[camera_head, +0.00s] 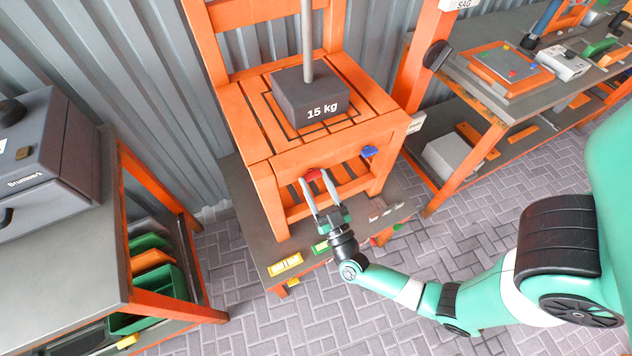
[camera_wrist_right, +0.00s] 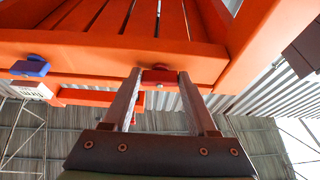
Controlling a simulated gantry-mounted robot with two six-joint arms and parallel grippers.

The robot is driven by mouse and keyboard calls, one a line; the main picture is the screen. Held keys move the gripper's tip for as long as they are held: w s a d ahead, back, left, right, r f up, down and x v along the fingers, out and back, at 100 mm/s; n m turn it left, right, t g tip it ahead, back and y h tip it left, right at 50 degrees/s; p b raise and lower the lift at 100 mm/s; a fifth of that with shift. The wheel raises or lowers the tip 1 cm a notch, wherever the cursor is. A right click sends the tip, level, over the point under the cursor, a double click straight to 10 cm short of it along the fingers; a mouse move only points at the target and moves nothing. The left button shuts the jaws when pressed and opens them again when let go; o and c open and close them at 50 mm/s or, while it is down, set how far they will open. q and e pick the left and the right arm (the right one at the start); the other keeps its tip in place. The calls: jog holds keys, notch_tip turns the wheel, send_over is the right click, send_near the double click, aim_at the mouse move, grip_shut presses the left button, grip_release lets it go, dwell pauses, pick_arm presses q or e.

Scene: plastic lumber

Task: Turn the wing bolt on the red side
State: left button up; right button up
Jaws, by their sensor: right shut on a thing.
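The red wing bolt (camera_head: 313,175) sits on the front rail of an orange slatted chair-like frame (camera_head: 262,165). My right gripper (camera_head: 318,186) is at that rail with its fingers on either side of the red wing bolt, shut on it. In the right wrist view the red wing bolt (camera_wrist_right: 158,76) shows between the tips of the two fingers. A blue wing bolt (camera_head: 370,151) sits on the same rail further right; in the wrist view it shows at the left (camera_wrist_right: 30,67). My left gripper is not in view.
A dark 15 kg weight (camera_head: 308,98) with a pole stands on the slatted seat. The frame stands on a low grey platform (camera_head: 248,222) with a yellow level (camera_head: 285,265) at its front. Workbenches stand left (camera_head: 60,285) and right (camera_head: 480,90). Paved floor in front is open.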

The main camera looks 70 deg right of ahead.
jog(key=shift+r, duration=0.15)
jog(key=o, duration=1.4)
jog(key=shift+c, duration=0.2)
jog(key=shift+a, duration=0.1)
jog(key=v, duration=1.1)
jog(key=shift+s, duration=0.25)
jog(key=shift+a, duration=0.1)
